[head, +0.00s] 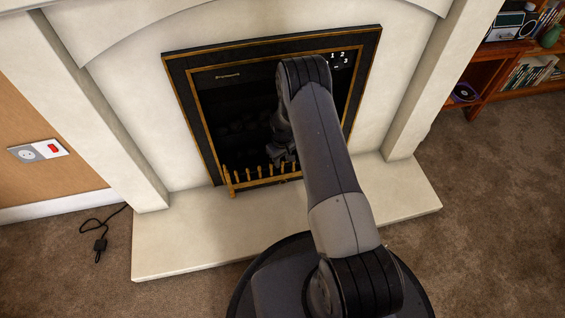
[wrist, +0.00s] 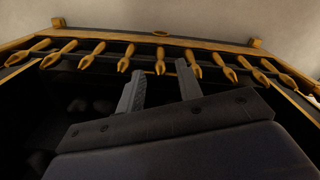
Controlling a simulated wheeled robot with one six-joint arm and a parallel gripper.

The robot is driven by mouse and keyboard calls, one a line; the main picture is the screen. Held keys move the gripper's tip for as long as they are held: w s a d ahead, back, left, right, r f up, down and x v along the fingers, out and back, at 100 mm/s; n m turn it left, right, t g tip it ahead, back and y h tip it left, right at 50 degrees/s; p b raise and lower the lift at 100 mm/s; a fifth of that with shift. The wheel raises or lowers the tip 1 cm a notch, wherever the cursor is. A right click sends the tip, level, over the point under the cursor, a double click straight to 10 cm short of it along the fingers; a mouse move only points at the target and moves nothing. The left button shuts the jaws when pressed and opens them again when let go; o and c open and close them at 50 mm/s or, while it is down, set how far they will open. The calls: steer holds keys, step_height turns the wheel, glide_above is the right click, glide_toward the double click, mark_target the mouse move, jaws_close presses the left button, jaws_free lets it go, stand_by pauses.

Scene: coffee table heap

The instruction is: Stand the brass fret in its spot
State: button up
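The brass fret (head: 262,180) is a low gold rail with a row of spindles. In the head view it stands at the foot of the black, gold-edged fireplace opening (head: 176,100), on or just above the hearth's back edge; its right part is partly hidden by my arm. In the wrist view the fret (wrist: 110,42) spans the top of the picture. My gripper (head: 281,155) is at the opening, behind the fret. Its two fingers (wrist: 160,72) are apart, with a spindle showing between them and gaps on both sides. I cannot tell whether they touch the fret.
Dark coals (head: 235,128) lie inside the opening. The pale stone hearth (head: 180,240) is clear in front. Side pillars flank the opening. A black cable and plug (head: 99,245) lie on the carpet at left. A wooden shelf unit (head: 485,75) stands at right.

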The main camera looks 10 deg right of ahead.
mark_target(283, 172)
step_height(283, 172, up, 7)
steer(key=shift+r+p, duration=0.15)
steer(key=shift+p, duration=0.9)
step_height(283, 172, down, 13)
steer(key=b, duration=0.5)
steer(key=shift+r+b, duration=0.1)
steer(key=shift+b, duration=0.2)
step_height(283, 172, up, 3)
steer(key=shift+f+p, duration=0.1)
steer(key=shift+p, duration=0.7)
steer(key=shift+r, duration=0.5)
steer(key=shift+f, duration=0.1)
